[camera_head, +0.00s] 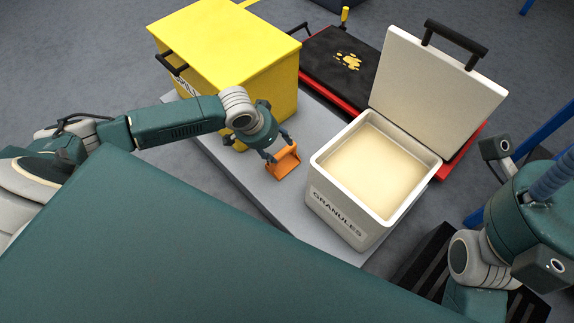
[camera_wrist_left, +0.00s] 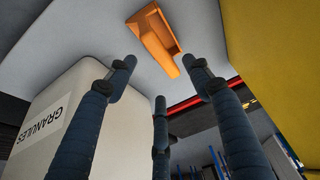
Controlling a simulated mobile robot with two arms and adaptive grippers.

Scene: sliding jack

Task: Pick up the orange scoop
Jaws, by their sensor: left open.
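The orange scoop (camera_head: 283,162) lies on the grey platform (camera_head: 262,187), between the yellow box and the white granules bin. In the left wrist view the scoop (camera_wrist_left: 154,32) is at the top middle, just beyond the fingertips, with its handle pointing toward them. My left gripper (camera_head: 277,151) is right beside the scoop in the head view. Its fingers (camera_wrist_left: 160,75) are spread and nothing is between them. Whether a fingertip touches the scoop I cannot tell.
The white bin (camera_head: 335,205) labelled GRANULES stands open, filled with pale granules, close to the right of the scoop. The yellow box (camera_head: 262,72) stands behind my left arm. A black and red platform (camera_head: 345,62) with yellow bits lies at the back. Bare grey platform shows around the scoop.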

